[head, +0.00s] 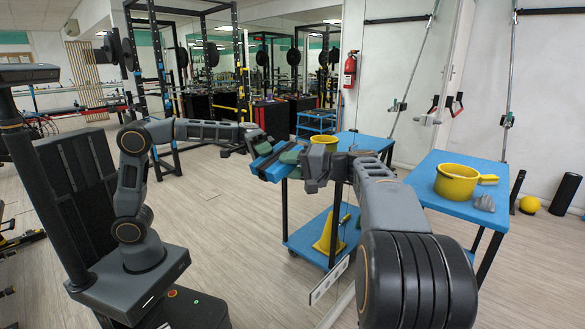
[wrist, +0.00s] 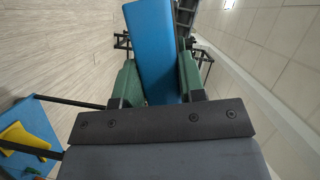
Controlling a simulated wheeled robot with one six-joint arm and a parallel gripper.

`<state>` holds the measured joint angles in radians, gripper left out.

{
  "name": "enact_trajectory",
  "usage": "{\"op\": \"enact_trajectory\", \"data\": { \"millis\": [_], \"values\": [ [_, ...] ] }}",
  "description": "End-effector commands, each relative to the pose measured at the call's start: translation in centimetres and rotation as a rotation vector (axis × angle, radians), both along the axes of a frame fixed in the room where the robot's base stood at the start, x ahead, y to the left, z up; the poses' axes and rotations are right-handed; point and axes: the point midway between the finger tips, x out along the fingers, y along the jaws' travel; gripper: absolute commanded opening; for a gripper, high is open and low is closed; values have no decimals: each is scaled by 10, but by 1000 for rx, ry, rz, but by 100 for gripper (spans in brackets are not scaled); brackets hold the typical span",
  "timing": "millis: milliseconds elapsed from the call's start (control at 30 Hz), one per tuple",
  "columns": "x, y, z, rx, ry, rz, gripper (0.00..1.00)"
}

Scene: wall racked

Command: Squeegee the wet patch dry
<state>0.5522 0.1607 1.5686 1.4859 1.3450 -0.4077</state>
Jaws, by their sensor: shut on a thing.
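My gripper (head: 294,160) reaches out in front of a large mirror (head: 225,200). It is shut on a blue bar-like tool, taken to be the squeegee (head: 266,160). In the wrist view the squeegee (wrist: 153,50) is a blue slab between the two green fingers of my gripper (wrist: 158,82). The arm's reflection comes towards the tool from the left, and the tool is close to the glass. I cannot tell whether it touches. I cannot make out the wet patch in either view.
A blue table (head: 425,185) on the right holds a yellow pot (head: 456,182) and a grey lump (head: 484,203). A red extinguisher (head: 350,70) hangs behind. My robot's reflection fills the left.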

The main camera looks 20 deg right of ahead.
Motion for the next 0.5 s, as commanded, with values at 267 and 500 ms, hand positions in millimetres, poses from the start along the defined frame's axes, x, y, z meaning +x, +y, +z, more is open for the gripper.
{"op": "enact_trajectory", "data": {
  "millis": [267,500],
  "values": [
    [6,-16,3,-1,-4,-4,18],
    [12,-34,2,-1,-3,-5,18]
  ]
}}
